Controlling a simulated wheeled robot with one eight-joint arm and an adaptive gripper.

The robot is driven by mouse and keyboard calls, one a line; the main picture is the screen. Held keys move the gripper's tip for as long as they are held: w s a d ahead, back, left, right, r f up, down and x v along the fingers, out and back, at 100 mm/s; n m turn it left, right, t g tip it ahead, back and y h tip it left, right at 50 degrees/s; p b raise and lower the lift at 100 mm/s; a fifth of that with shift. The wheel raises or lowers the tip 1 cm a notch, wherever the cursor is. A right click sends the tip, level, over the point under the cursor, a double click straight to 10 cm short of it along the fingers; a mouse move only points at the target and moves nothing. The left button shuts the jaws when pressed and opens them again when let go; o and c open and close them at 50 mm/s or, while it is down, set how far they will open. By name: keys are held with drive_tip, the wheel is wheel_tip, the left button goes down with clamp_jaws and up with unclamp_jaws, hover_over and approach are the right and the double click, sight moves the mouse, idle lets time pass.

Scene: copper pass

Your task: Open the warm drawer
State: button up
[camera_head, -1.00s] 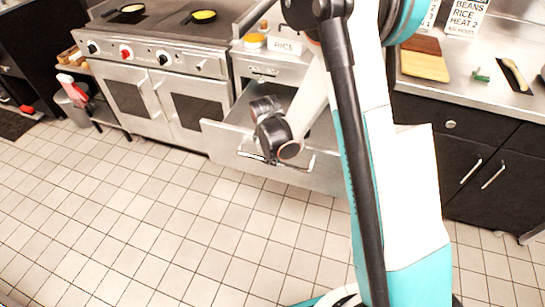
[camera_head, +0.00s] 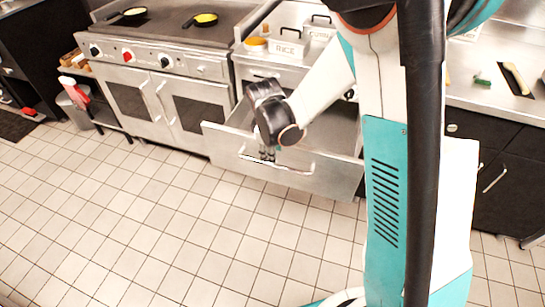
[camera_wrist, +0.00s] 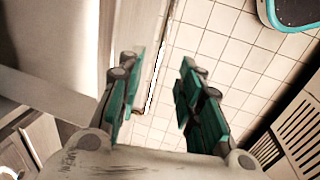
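A wide steel drawer (camera_head: 225,138) stands pulled far out below the counter right of the stove. No label on it is readable, so I cannot tell from writing that it is the warm drawer. Its long bar handle (camera_head: 300,170) runs across the front. My gripper (camera_head: 267,154) points down at the left part of this handle. In the wrist view my gripper (camera_wrist: 157,68) has its green-padded fingers spread apart. A bright metal edge of the drawer front or handle (camera_wrist: 153,85) runs between them; I cannot tell whether either finger touches it.
A stove with oven doors (camera_head: 190,105) stands left of the drawer. A counter with containers, one marked RICE (camera_head: 289,49), is above it. Black cabinets (camera_head: 508,180) are at the right. The tiled floor (camera_head: 150,230) in front is clear.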

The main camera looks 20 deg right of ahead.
drive_tip(key=shift+s+a+r, duration=0.1)
drive_tip(key=shift+s+r, duration=0.05)
drive_tip(key=shift+r, duration=0.7)
drive_tip(key=shift+s+a+r, duration=0.1)
drive_tip(key=shift+s+r, duration=0.05)
drive_tip(key=shift+r, duration=0.65)
drive_tip(key=shift+s+a+r, duration=0.1)
drive_tip(key=shift+s+r, duration=0.05)
drive_tip(key=shift+r, duration=0.7)
drive_tip(key=s+d+r+m+t, duration=0.2)
drive_tip(key=s+r+m, duration=0.3)
drive_tip(key=s+r, duration=0.3)
drive_tip(key=s+d+r+m+t+y, duration=0.1)
drive_tip(key=s+r+m, duration=0.5)
drive_tip(key=s, duration=0.6)
drive_tip(key=shift+s+d+r+t, duration=0.35)
drive_tip(key=shift+d+r+t, duration=0.55)
drive_tip(key=shift+t, duration=0.3)
